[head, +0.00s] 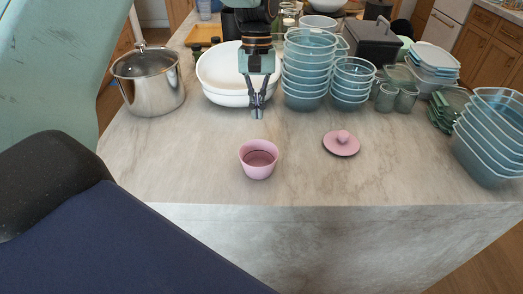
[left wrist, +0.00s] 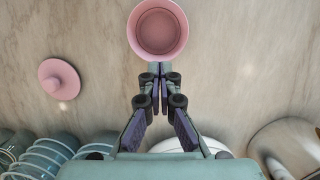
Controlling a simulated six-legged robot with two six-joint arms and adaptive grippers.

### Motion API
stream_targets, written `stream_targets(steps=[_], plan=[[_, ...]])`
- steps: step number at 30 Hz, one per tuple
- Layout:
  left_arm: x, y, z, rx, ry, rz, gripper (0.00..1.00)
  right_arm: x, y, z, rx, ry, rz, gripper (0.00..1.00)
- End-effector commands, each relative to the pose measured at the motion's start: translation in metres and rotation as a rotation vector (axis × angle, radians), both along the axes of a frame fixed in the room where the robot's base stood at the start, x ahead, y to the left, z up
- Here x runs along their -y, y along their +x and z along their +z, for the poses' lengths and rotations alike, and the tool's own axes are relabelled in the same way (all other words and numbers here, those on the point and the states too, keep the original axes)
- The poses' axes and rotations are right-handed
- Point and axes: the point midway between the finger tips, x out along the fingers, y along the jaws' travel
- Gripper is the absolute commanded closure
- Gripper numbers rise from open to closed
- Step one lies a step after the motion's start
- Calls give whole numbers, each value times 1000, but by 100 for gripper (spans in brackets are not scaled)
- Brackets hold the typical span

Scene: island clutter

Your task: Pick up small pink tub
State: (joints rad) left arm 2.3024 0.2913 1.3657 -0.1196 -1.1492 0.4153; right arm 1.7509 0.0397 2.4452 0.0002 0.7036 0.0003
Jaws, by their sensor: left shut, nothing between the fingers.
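The small pink tub (head: 258,159) stands upright and uncovered near the front edge of the island in the head view. It also shows at the top middle of the left wrist view (left wrist: 158,28), with its open mouth facing the camera. My left gripper (head: 257,114) points down above the counter, behind the tub in the head view. Its fingers are shut with nothing between them. In the left wrist view the fingertips (left wrist: 160,66) lie just below the tub's rim in the picture; whether they touch it I cannot tell. My right gripper is in neither view.
A pink lid (head: 341,143) with a knob lies right of the tub. Stacked blue-green bowls (head: 306,75), white bowls (head: 222,75) and a steel pot (head: 149,82) stand behind. Stacked containers (head: 489,140) stand at the right. The counter around the tub is clear.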

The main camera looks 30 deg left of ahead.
Motion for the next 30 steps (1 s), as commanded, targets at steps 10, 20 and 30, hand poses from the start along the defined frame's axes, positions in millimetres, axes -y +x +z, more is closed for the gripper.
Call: stream_targets(steps=[10,20,30], plan=[[7,-17,-48,-7,-1,-1,100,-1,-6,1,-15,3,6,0],[19,-32,-96,-4,-1,-3,100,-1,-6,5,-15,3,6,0],[35,-54,-95,-2,-1,-2,100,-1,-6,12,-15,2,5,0]])
